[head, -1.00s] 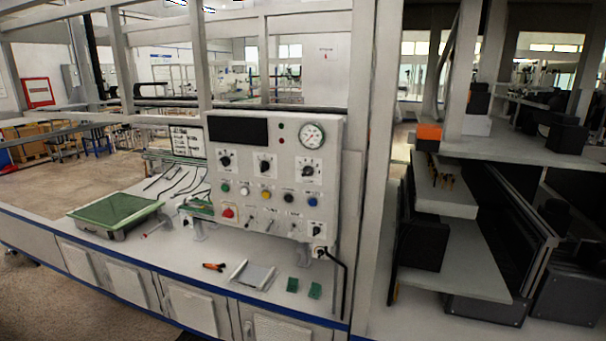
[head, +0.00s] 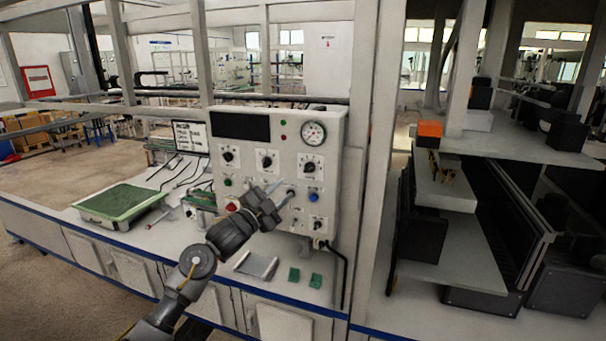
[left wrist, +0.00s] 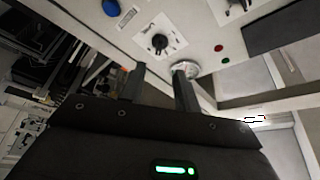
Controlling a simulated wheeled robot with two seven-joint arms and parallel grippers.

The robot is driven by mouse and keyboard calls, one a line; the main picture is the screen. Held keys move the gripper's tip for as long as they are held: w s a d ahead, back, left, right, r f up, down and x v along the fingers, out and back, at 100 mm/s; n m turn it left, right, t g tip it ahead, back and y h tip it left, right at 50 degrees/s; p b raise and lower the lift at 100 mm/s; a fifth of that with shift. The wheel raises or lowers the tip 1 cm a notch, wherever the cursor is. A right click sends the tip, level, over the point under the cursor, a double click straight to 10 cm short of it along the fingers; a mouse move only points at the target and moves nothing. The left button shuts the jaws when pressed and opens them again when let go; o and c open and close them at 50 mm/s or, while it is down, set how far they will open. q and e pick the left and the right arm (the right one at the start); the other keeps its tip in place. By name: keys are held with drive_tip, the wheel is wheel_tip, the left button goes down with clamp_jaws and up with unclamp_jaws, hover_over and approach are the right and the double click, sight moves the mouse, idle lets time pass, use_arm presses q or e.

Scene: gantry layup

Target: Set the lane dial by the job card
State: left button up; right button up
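A grey control panel (head: 240,180) stands on the bench with three black dials in a row: left dial (head: 228,157), middle dial (head: 266,162) and right dial (head: 309,167). Their labels are too small to read, so I cannot tell which is the lane dial. The job card (head: 190,137) stands left of the panel, its text unreadable. My left gripper (head: 281,190) is open and empty in front of the panel, below the dials, hiding some lower controls. In the left wrist view its fingers (left wrist: 158,88) are apart, with the right dial (left wrist: 158,43) beyond them. My right gripper is not in view.
A round gauge (head: 313,133) sits above the right dial. A green-topped tray (head: 122,201) lies at the bench's left. A metal bracket (head: 256,265) and green pieces (head: 294,274) lie before the panel. An upright post (head: 371,160) stands right of it.

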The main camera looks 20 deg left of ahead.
sight(307, 171)
use_arm(q)
drive_tip(key=p+x, duration=0.3)
drive_tip(key=x, duration=0.5)
drive_tip(key=shift+w+d+r, duration=0.1)
drive_tip(key=shift+w+r, duration=0.1)
drive_tip(key=shift+w, duration=0.05)
drive_tip(key=shift+w+d, duration=0.25)
drive_tip(key=shift+w, duration=0.4)
clamp_jaws()
drive_tip(key=shift+d, duration=0.1)
